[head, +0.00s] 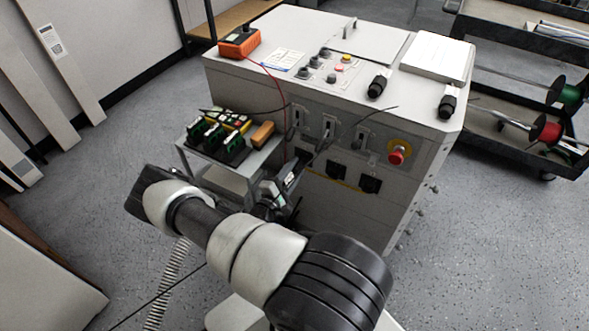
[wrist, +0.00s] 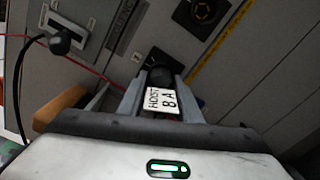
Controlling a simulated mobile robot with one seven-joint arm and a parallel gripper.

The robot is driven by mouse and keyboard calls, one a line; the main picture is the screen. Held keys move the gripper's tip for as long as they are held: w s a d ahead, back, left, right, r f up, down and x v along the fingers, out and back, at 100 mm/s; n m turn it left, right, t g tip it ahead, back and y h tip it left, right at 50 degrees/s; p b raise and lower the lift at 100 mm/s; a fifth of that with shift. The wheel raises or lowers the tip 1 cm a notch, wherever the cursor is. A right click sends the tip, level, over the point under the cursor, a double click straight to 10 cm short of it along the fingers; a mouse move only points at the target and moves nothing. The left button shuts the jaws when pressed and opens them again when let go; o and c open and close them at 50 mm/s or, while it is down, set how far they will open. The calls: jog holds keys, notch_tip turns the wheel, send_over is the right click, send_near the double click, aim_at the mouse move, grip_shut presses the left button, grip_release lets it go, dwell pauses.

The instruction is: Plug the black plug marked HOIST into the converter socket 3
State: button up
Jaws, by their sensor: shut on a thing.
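My gripper (wrist: 160,98) is shut on the black plug (wrist: 160,75), whose white label (wrist: 162,101) reads HOIST 8 A. In the head view my gripper (head: 283,188) is in front of the lower left of the converter's front panel (head: 330,215). In the wrist view the plug's front end points at the panel, over a dark socket that it partly covers. I cannot tell whether they touch. Another round black socket (wrist: 206,12) lies to the upper right. In the head view two dark sockets (head: 337,170) (head: 371,184) show right of my gripper. I cannot read socket numbers.
A side shelf (head: 225,166) with green-black parts is left of my gripper. A red stop button (head: 397,155) juts from the panel. A thin red wire crosses the panel.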

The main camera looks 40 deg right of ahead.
aim_at(287, 180)
jog(key=m+p, duration=0.2)
jog(key=m, duration=0.2)
jog(key=shift+r, duration=0.15)
jog(key=shift+m, duration=0.9)
jog(key=o, duration=1.2)
jog(key=shift+a+p, duration=0.15)
jog(key=shift+p, duration=0.15)
jog(key=shift+p+v, duration=0.55)
jog(key=shift+v, duration=1.8)
jog(key=shift+s, duration=0.1)
